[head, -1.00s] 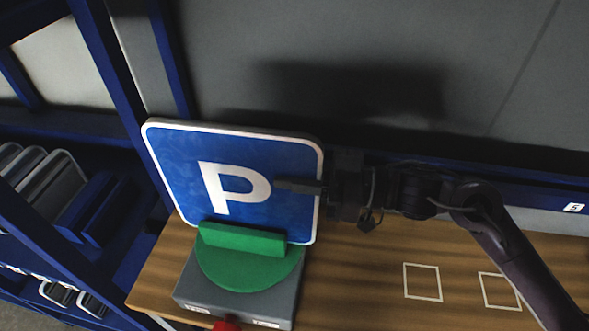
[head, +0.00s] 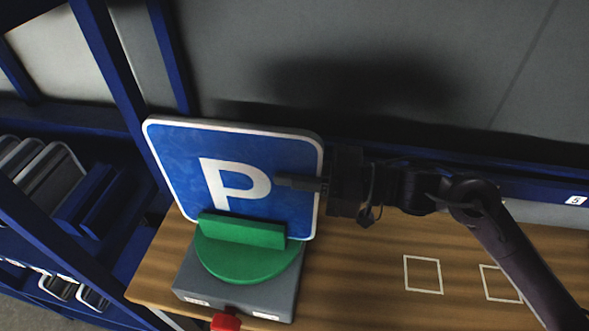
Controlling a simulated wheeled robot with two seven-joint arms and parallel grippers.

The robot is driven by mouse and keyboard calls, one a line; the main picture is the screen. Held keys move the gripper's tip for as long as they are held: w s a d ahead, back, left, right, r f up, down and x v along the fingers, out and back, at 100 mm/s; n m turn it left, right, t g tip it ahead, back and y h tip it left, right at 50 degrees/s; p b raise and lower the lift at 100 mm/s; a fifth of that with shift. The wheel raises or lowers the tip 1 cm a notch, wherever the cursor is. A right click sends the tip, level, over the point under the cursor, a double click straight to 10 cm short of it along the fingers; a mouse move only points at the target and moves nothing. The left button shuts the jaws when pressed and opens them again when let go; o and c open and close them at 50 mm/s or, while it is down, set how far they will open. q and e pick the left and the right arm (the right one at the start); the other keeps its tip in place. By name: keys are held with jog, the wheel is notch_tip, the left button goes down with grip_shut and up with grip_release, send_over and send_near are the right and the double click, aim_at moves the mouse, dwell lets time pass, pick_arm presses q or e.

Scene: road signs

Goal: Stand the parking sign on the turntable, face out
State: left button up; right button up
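The parking sign (head: 285,155) is a blue square with a white P and white border. It stands upright, slightly tilted in the picture, with its P side toward me. Its lower edge is hidden behind the green upright bar of the turntable (head: 245,264), a green disc on a grey box. My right gripper (head: 318,184) comes from the right and is at the sign's right edge, with one dark finger across its face. The other finger is hidden behind the sign, and the gripper appears shut on that edge. My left gripper is not in view.
A red part (head: 226,321) is at the front of the grey box. The wooden table (head: 350,280) has white outlined squares (head: 423,274) and is otherwise clear on the right. A blue rack (head: 110,80) with stored panels stands at left. A grey wall is behind.

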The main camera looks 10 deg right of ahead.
jog(key=o, duration=0.4)
jog(key=shift+f, duration=0.1)
jog(key=shift+b+v, duration=1.15)
jog(key=shift+v, duration=2.8)
